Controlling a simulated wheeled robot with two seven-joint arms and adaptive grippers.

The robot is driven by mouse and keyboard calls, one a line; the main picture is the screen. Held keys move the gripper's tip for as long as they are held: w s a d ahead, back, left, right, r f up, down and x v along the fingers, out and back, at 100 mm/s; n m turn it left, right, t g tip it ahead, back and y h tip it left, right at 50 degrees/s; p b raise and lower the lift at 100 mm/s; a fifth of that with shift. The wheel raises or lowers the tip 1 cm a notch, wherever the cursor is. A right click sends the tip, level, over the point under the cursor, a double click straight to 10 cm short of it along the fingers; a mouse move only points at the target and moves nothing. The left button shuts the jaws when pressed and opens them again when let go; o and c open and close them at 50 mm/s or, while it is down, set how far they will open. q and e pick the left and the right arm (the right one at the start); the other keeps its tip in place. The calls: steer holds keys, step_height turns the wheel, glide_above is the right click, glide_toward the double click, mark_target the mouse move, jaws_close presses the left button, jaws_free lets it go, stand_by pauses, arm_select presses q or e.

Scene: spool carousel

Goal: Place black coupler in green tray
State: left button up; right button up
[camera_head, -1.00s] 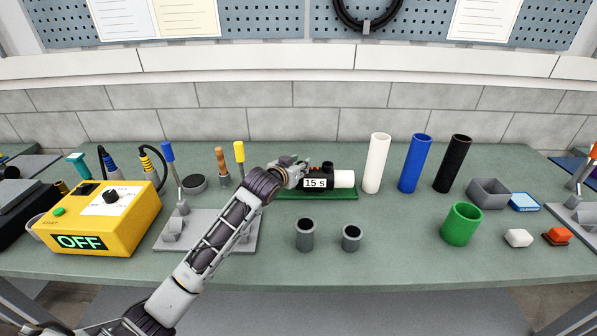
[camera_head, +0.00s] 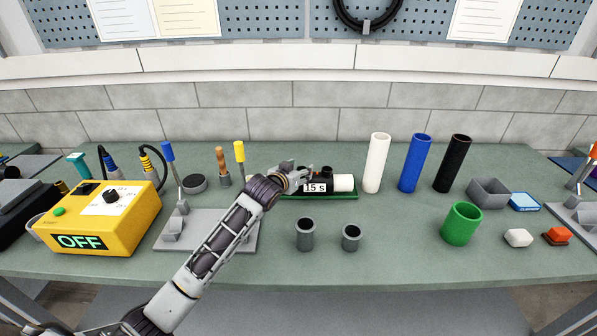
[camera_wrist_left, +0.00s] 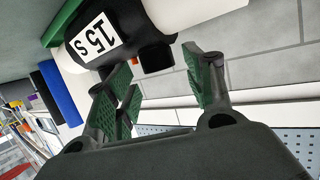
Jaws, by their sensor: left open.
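The black coupler (camera_head: 325,182) carries a white "15 s" label and has a white pipe (camera_head: 344,183) sticking out of its right end. It lies along the green tray (camera_head: 335,198) at the middle of the bench. In the left wrist view the coupler (camera_wrist_left: 142,28) shows close up, with white pipe on both sides and the tray edge (camera_wrist_left: 63,22) beyond. My left gripper (camera_head: 303,178) is open at the coupler's left part. Its green-padded fingers (camera_wrist_left: 160,88) are apart, with nothing held between them, just off the coupler. My right gripper is out of view.
White (camera_head: 377,163), blue (camera_head: 415,163) and black (camera_head: 453,163) pipes stand upright to the right. Two grey cups (camera_head: 305,235) stand in front of the tray. A yellow control box (camera_head: 100,222) reading OFF is at left, a green cup (camera_head: 462,224) at right.

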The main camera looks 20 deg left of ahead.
arm_select(q)
steer(key=shift+r, duration=0.1)
steer(key=shift+s+a+r, duration=0.1)
steer(key=shift+s, duration=0.25)
steer(key=v, duration=1.1)
steer(key=shift+s, duration=0.15)
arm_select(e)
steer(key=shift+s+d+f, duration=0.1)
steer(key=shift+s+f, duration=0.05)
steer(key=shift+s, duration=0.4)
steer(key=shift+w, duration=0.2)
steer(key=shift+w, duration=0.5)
